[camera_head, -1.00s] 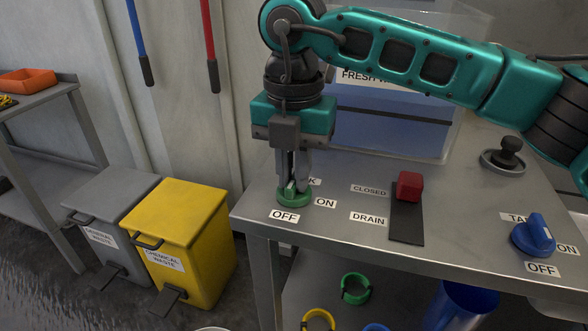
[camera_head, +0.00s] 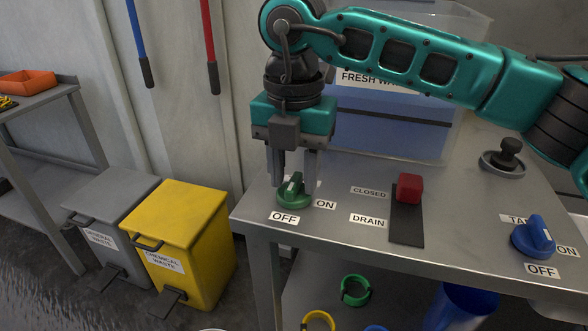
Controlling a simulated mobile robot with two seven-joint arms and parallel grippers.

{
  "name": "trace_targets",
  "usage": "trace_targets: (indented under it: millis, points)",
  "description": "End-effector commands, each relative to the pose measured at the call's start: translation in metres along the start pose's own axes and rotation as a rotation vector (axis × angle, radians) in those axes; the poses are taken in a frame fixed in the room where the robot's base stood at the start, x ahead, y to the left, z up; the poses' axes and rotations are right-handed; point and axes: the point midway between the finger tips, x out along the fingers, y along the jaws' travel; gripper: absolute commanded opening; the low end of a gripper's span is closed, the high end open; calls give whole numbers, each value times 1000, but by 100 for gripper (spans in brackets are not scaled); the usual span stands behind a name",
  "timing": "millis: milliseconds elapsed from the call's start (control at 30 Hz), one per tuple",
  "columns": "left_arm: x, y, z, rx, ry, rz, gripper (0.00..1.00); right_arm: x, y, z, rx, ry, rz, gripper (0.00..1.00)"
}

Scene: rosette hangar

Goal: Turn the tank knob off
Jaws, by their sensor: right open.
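The green knob (camera_head: 293,197) sits on the left part of the metal bench top. A mostly hidden label lies behind it; an ON label (camera_head: 326,204) is at its right and an OFF label (camera_head: 284,218) in front. Its raised grip carries a pale mark; which label it points to I cannot tell for sure. My right gripper (camera_head: 294,182) points down over the knob, open, with one finger on each side of the grip and gaps between. My left gripper is not in view.
A red handle (camera_head: 409,188) on a dark slot and a blue knob (camera_head: 533,237) with its own labels stand to the right on the bench (camera_head: 360,240). A clear water tank (camera_head: 390,135) stands behind. Yellow (camera_head: 190,215) and grey (camera_head: 112,200) bins stand left on the floor.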

Motion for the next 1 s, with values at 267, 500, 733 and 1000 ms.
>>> trace_targets:
  millis: [267, 500, 733, 1000]
  points:
    - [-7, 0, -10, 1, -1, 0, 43, -50, 1, 0, 1, -4, 4, 40]
    - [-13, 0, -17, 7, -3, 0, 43, -101, 1, 0, 0, -3, 4, 40]
    - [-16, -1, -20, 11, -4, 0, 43, -125, 0, 0, 1, -1, 2, 40]
    - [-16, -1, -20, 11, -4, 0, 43, -128, 0, 0, 0, -1, 1, 40]
